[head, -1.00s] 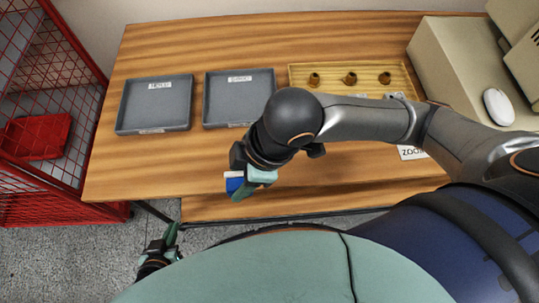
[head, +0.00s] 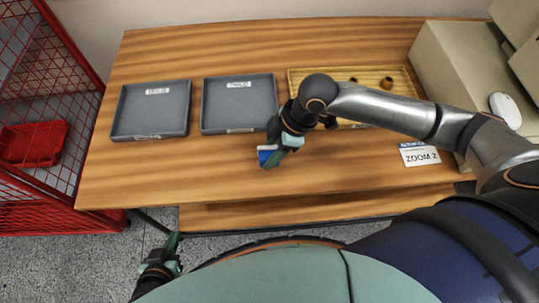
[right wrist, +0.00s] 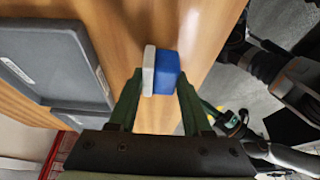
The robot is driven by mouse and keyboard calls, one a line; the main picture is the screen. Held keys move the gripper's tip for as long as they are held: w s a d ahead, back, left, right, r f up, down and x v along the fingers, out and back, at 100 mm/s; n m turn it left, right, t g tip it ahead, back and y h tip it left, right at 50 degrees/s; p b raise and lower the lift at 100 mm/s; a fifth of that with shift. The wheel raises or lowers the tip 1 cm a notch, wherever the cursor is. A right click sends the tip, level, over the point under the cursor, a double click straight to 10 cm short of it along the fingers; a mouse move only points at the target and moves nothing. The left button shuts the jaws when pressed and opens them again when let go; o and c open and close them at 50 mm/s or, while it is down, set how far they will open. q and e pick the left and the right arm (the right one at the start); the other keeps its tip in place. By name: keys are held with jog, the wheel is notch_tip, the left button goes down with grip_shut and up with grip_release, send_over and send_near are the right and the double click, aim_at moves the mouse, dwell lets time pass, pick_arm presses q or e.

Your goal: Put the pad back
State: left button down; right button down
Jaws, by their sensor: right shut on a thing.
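The pad is a small block with a blue part and a white part (right wrist: 167,75). It shows in the head view (head: 266,157) over the front middle of the wooden table, in front of the right-hand grey tray. My right gripper (head: 280,150) is shut on it, with a green finger at each side of the pad in the right wrist view. I cannot tell how high it is above the wood. My left gripper (head: 168,255) is low at the left, in front of the table edge and away from the pad; its finger gap is not clear.
Two grey trays (head: 115,125) (head: 206,118) lie on the table (head: 180,183). A wooden tray (head: 296,75) with brown knobs is behind my right arm. A "ZOOM 2" card (head: 419,154) lies at right, beside a beige machine (head: 440,70). A red cage (head: 90,90) stands left. The table's front left is clear.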

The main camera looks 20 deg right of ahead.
notch_tip(320, 180, down, 2)
jog(key=shift+f, duration=0.1)
jog(key=shift+c, duration=1.7)
grip_release()
